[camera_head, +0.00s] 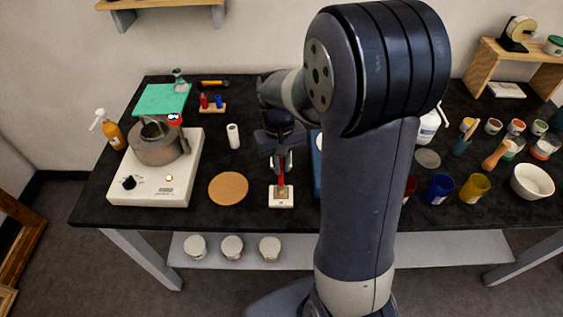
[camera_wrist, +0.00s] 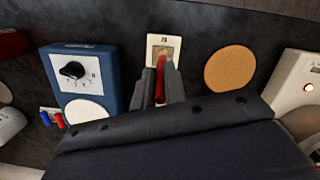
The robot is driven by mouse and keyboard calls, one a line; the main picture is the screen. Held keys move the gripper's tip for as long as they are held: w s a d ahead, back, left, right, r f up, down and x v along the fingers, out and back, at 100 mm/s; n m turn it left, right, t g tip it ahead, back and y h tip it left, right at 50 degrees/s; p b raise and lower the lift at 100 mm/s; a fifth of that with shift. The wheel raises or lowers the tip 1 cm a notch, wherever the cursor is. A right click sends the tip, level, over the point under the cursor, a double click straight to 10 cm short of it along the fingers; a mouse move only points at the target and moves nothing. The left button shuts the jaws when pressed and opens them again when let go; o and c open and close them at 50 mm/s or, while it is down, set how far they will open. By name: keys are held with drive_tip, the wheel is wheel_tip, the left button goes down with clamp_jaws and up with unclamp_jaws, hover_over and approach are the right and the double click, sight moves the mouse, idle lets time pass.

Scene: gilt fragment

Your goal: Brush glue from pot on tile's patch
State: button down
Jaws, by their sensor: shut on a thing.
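My gripper (camera_head: 281,165) is shut on a red-handled brush (camera_wrist: 160,82), pointing down at the tile. In the wrist view my gripper's fingers (camera_wrist: 160,75) sit on either side of the red handle. The cream tile (camera_head: 281,203) lies flat near the table's front edge; it also shows in the wrist view (camera_wrist: 151,37). Its patch (camera_wrist: 168,44) is a tan square, partly covered by the brush end. I cannot tell whether the bristles touch the patch. A grey metal pot (camera_head: 158,145) stands on the white hotplate (camera_head: 150,184) at the left. Its contents are not clear.
A round cork mat (camera_head: 228,188) lies just left of the tile. A blue box with a dial (camera_wrist: 111,60) stands beside the tile, mostly hidden by my arm in the head view. Paint cups, a white bowl (camera_head: 532,182) and bottles fill the table's right side.

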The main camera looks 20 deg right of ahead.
drive_tip(key=shift+f+b, duration=0.75)
drive_tip(key=shift+f, duration=0.3)
